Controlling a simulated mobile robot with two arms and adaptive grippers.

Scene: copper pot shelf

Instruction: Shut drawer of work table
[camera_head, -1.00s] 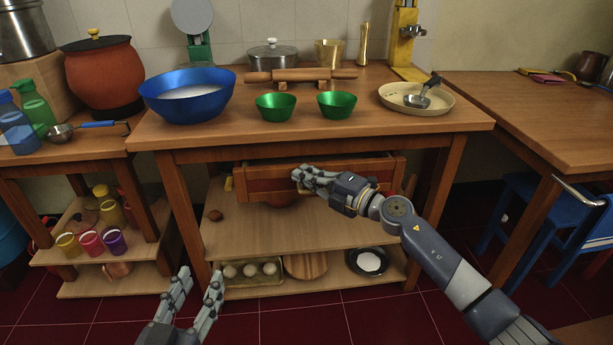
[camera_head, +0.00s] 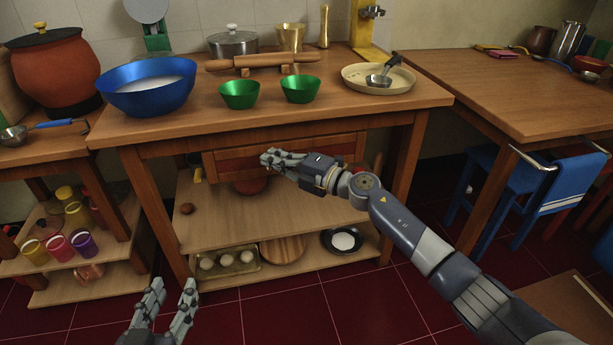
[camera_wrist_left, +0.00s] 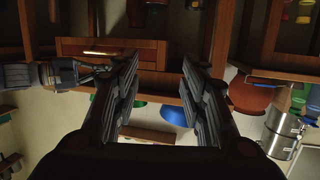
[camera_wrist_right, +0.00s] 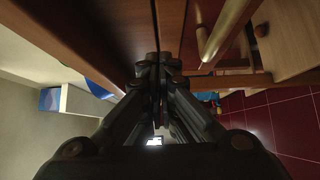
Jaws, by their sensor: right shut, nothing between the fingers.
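The work table (camera_head: 420,98) stands in the middle of the head view. Its wooden drawer (camera_head: 343,149) with a reddish front sits under the tabletop and looks almost flush; a small remaining gap cannot be told. The drawer front also shows upside down in the left wrist view (camera_wrist_left: 110,48). My right gripper (camera_head: 268,158) is shut and empty, with its fingertips at the drawer front, and hides part of it. In the right wrist view its fingertips (camera_wrist_right: 152,64) are close to the wood. My left gripper (camera_head: 172,288) is open and empty, low in front of the table.
A blue bowl (camera_head: 150,98), green bowls (camera_head: 239,101), a rolling pin (camera_head: 260,61) and a plate (camera_head: 350,80) stand on the tabletop. The lower shelf holds eggs (camera_head: 226,260) and a black pan (camera_head: 327,243). A blue chair (camera_head: 560,185) stands at right.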

